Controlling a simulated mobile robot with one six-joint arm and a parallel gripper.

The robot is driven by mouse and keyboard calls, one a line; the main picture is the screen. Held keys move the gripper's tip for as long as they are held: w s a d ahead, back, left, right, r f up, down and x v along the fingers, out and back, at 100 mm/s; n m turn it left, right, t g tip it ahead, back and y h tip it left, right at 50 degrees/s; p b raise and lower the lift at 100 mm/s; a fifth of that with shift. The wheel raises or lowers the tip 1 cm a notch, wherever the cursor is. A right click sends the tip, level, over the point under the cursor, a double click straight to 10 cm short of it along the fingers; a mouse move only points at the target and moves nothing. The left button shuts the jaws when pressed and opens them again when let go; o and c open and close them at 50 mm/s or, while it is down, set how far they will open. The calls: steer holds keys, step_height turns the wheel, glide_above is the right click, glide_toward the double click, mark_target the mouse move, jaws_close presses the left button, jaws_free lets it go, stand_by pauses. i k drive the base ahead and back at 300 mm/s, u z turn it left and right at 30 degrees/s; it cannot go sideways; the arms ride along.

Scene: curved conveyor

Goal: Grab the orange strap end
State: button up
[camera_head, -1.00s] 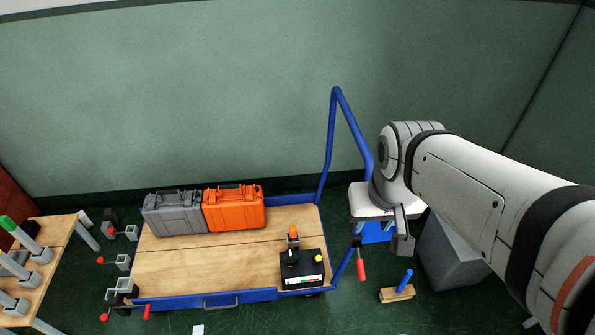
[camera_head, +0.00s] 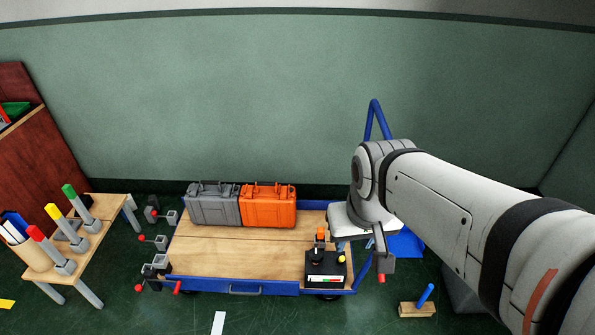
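I cannot make out a strap or a strap end for certain. A small orange piece (camera_head: 320,236) stands up at the back of a black control box (camera_head: 325,265), on the right front part of the cart; I cannot tell if it is the strap end. My gripper (camera_head: 383,256) hangs at the end of my arm over the cart's right edge, to the right of the control box and apart from it in the picture. Its fingers are seen poorly, so opening and contents are unclear.
An orange case (camera_head: 267,207) and a grey case (camera_head: 213,206) stand at the back of the wooden cart top (camera_head: 225,262). The cart's blue handle (camera_head: 375,115) rises behind my arm. A small table (camera_head: 105,208) with coloured-tipped posts stands at left. The cart's middle is clear.

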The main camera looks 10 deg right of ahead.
mark_target(321, 234)
steer(key=u, duration=0.1)
steer(key=i, duration=1)
steer(key=z, duration=0.05)
